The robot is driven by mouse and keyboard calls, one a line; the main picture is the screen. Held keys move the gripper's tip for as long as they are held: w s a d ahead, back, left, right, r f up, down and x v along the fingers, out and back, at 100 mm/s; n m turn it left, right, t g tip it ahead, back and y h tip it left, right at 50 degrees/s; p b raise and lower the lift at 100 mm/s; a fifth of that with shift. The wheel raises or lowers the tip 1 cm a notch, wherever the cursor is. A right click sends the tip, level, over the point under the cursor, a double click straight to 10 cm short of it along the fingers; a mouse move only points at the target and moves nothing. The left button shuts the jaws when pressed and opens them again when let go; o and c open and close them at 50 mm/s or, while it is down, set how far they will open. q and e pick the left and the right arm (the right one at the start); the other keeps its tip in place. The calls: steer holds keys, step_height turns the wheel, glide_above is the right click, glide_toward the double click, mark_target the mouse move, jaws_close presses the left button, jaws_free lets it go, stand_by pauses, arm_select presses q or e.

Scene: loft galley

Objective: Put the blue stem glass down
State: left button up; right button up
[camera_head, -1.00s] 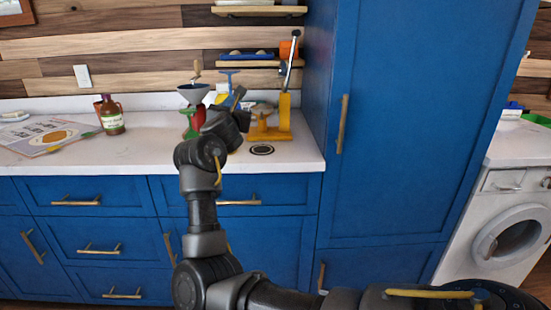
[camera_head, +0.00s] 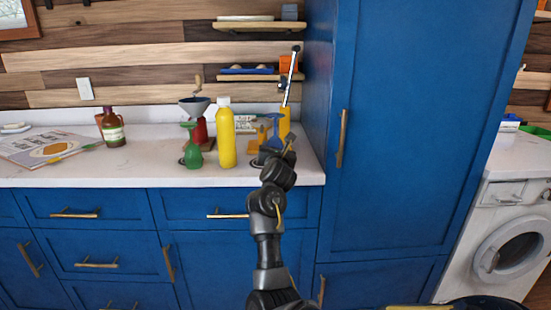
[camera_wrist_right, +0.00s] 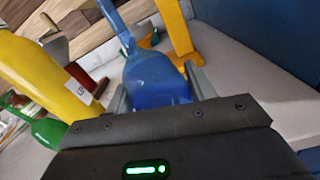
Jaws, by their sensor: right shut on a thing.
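The blue stem glass (camera_head: 273,126) is upside down, its foot on top and its bowl below, near the right end of the white counter. My right gripper (camera_head: 283,150) is shut on its bowl. In the right wrist view the blue bowl (camera_wrist_right: 155,80) sits between the two fingers, with the stem rising away from it. The gripper and wrist hide the glass's lower rim, so I cannot tell whether it touches the counter. A dark round mat (camera_head: 257,163) shows partly beside the gripper. My left gripper is not in view.
A yellow bottle (camera_head: 226,138) and an upside-down green stem glass (camera_head: 193,150) stand to the left. A yellow-orange device with a lever (camera_head: 285,118) stands close behind. The tall blue cabinet (camera_head: 400,120) bounds the right. The white counter (camera_head: 150,165) is clear between the brown bottle (camera_head: 112,128) and green glass.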

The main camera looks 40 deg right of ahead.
steer(key=shift+d+f, duration=0.1)
steer(key=shift+f, duration=1.5)
steer(key=shift+f, duration=0.1)
steer(key=o, duration=1)
steer(key=shift+o, duration=0.2)
